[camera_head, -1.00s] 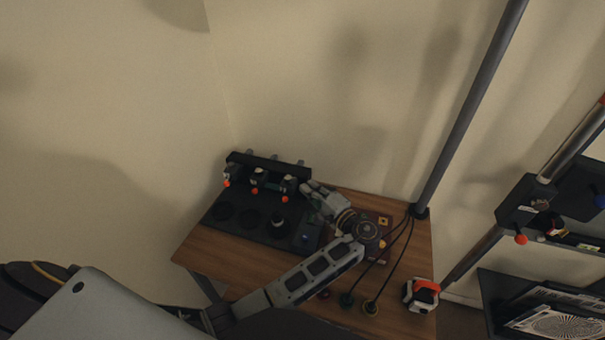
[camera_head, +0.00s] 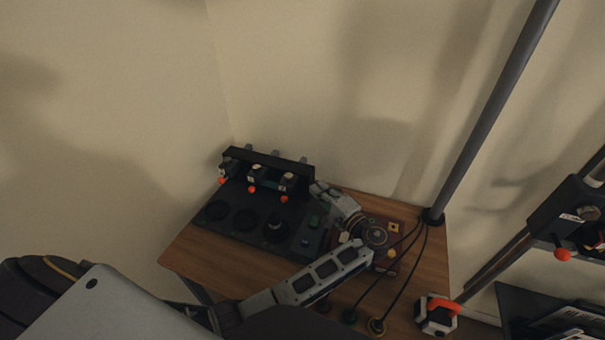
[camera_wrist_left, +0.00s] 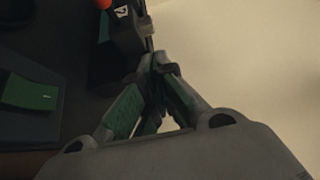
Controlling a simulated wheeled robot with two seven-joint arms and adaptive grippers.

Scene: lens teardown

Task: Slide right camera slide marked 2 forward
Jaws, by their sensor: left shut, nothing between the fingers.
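The right camera slide marked 2 (camera_head: 287,181) is the rightmost of three dark units under a black rail, with an orange knob below it. In the left wrist view its white label with a 2 (camera_wrist_left: 122,12) shows at the top, beside an orange knob. My left gripper (camera_head: 317,187) is just to the right of that slide, at the rail's right end. In the left wrist view its fingertips (camera_wrist_left: 158,64) are together with nothing between them, close to the slide's dark body. I cannot tell whether they touch it. My right gripper is not in view.
The black rail (camera_head: 268,160) and dark board with round recesses (camera_head: 217,210) sit on a wooden table (camera_head: 205,256). A green block (camera_wrist_left: 30,90) lies on the board. An orange-and-white device (camera_head: 437,313) is at the table's right edge.

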